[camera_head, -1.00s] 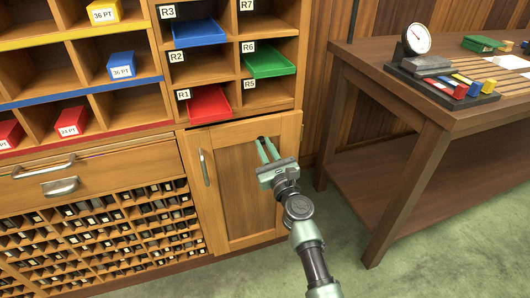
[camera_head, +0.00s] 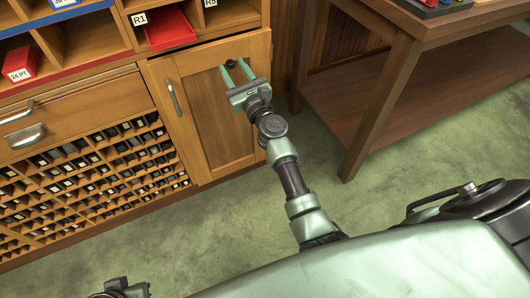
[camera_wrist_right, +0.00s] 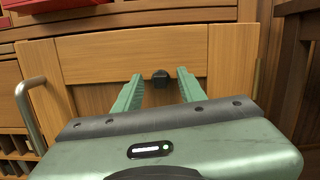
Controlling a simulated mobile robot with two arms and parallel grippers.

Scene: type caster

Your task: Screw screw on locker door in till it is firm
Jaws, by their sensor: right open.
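The wooden locker door (camera_head: 218,112) is closed, with a metal bar handle (camera_head: 173,97) on its left side. A small dark round screw head (camera_head: 231,64) sits near the top of its panel; it also shows in the right wrist view (camera_wrist_right: 161,79). My right gripper (camera_head: 235,67) points at the door with its two green fingers apart. In the right wrist view the fingers (camera_wrist_right: 160,76) stand on either side of the screw with gaps visible. I cannot tell how deep the screw sits. My left gripper does not show clearly in any view.
A wooden cabinet with many small slots (camera_head: 90,175) stands left of the door. Red trays (camera_head: 168,28) sit in cubbies above. A wooden table (camera_head: 380,110) stands to the right. The green floor (camera_head: 230,225) before the door is clear.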

